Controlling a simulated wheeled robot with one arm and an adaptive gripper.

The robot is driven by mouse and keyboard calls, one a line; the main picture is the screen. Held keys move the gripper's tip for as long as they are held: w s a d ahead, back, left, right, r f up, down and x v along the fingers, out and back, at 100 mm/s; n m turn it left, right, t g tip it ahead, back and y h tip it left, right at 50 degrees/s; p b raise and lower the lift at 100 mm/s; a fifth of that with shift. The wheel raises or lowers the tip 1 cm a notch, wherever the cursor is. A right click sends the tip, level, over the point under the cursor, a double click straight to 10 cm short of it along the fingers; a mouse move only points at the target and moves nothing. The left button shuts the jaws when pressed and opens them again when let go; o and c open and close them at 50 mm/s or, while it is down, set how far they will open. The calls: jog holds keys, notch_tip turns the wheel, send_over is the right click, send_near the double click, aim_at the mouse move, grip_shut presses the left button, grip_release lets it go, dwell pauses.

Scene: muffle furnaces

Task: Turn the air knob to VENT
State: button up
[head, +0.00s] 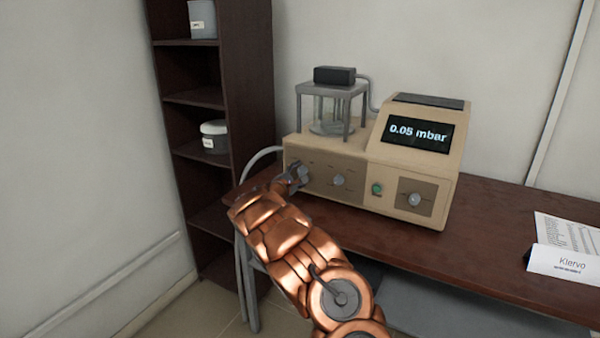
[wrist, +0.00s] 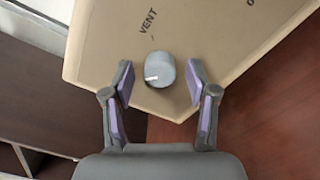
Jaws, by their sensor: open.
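In the wrist view a grey round knob (wrist: 160,70) stands on the beige panel (wrist: 105,45), with a short white mark at its lower left. The printed word VENT (wrist: 148,20) is above it, and another label, cut off after an O (wrist: 250,3), is at the upper right. My gripper (wrist: 159,82) is open, one finger on each side of the knob, with visible gaps; whether they reach its depth I cannot tell. In the head view my gripper (head: 298,176) is at the left end of the beige machine's (head: 375,150) front and hides this knob.
The machine's display (head: 418,132) reads 0.05 mbar. A second knob (head: 339,180), a green button (head: 377,188) and a third knob (head: 415,199) lie to the right. A glass vessel (head: 330,115) stands on top. A dark shelf (head: 195,97) is at the left. The table (head: 490,235) is clear in front.

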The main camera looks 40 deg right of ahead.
jog(key=shift+d, duration=0.2)
jog(key=shift+c, duration=0.3)
grip_shut()
